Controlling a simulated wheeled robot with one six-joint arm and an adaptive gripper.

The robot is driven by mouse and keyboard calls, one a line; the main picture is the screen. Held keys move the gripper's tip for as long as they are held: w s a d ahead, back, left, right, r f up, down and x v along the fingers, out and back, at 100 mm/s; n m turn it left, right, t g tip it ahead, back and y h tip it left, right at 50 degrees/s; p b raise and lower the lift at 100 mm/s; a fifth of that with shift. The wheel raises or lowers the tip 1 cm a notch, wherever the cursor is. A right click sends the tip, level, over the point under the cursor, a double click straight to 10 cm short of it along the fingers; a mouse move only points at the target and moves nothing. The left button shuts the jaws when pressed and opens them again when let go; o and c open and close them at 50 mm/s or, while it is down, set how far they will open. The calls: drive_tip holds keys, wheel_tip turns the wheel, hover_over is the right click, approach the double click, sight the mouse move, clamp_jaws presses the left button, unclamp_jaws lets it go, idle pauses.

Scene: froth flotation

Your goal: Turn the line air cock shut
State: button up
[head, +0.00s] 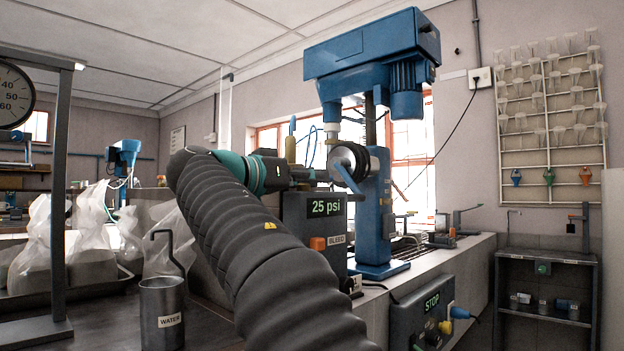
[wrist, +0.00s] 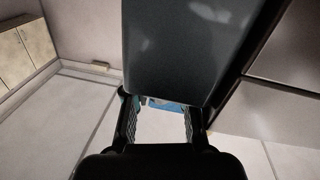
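My gripper (head: 312,178) reaches in from the left, just above the dark box with the green 25 psi display (head: 326,207). In the wrist view my gripper (wrist: 160,120) has its two dark fingers apart, with pale floor and a bit of blue showing between them. A large dark grey surface fills the upper middle of that view. I cannot make out the line air cock for certain. A small upright yellowish piece (head: 292,126) stands behind my wrist; I cannot tell whether it is the cock's handle. My arm hides part of the bench and box.
The blue flotation machine (head: 378,215) stands right of the box. An orange button (head: 317,243) sits by the BLEED label. A WATER can (head: 162,315) and filled plastic bags (head: 92,235) are at left. A STOP box (head: 424,308) hangs on the bench front.

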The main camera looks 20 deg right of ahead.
drive_tip(key=v, duration=1.2)
